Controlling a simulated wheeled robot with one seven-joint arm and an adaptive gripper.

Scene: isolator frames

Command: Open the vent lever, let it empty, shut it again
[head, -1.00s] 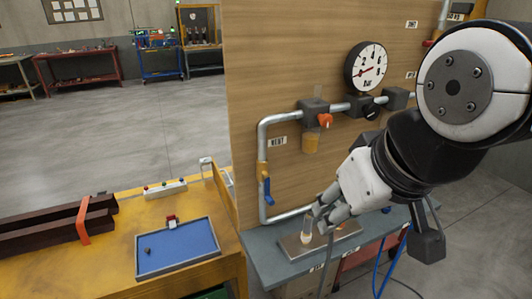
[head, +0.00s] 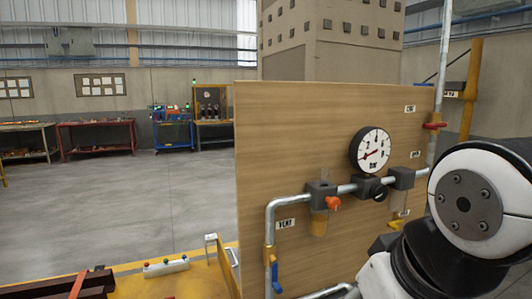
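The vent pipe runs down the left of the wooden panel, beside a VENT label (head: 286,224). Low on it is a brass-coloured valve (head: 269,254) with a blue lever (head: 274,274), which points down roughly along the pipe. The pressure gauge (head: 370,150) is above and to the right; its red needle points to the lower left, at the low end of the scale. My gripper's white body (head: 378,278) is at the bottom edge, right of the lever and apart from it. Its fingers are cut off or too unclear to judge, so I cannot see what they hold.
An orange knob (head: 333,203) sits on a filter unit on the upper pipe. A red handle (head: 435,125) is on the upright pipe at the right. A button box (head: 166,267) stands on the yellow bench. Open floor lies behind at the left.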

